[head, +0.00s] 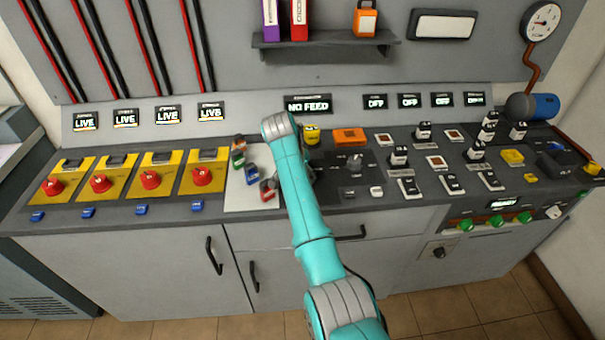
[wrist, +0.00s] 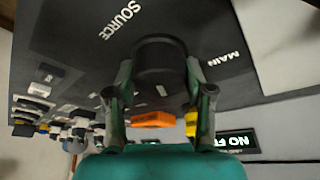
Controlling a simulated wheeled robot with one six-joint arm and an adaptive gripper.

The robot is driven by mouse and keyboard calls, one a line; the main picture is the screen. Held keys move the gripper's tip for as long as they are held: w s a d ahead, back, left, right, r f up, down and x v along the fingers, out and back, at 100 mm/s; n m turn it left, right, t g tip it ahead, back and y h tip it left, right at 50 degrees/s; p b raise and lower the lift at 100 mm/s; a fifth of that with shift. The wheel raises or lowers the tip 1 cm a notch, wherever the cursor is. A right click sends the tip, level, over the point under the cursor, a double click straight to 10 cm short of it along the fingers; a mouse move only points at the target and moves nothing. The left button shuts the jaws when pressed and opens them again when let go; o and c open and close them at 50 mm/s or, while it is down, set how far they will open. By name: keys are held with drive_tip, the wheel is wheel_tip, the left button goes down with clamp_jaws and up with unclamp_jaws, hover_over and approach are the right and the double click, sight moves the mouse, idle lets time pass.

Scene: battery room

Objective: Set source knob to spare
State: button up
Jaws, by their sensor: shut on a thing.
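The source knob (wrist: 160,58) is a round black knob on a dark panel, seen close up in the wrist view. The word SOURCE is printed beside it and MAIN shows to its right. My gripper (wrist: 160,92) has one finger on each side of the knob and is shut on it. No pointer mark on the knob is visible, so its setting cannot be told, and no SPARE label is in sight. In the head view my arm hides the knob and most of the gripper. The display (head: 307,105) above reads NO FEED.
An orange block (head: 350,136) and a yellow item (head: 311,134) sit close by on the console. Red knobs (head: 151,180) on yellow plates stand to the left, several black switches (head: 399,157) to the right. A shelf (head: 330,40) hangs above.

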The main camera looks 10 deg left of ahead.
drive_tip(key=shift+m+g+h, duration=0.4)
drive_tip(key=shift+m+h, duration=0.2)
drive_tip(key=shift+m, duration=1.1)
drive_tip(key=o, duration=1.2)
drive_tip(key=shift+c, duration=0.2)
drive_tip(key=shift+r, duration=0.1)
drive_tip(key=v, duration=1.1)
drive_tip(key=shift+a+r, duration=0.15)
drive_tip(key=shift+r, duration=0.2)
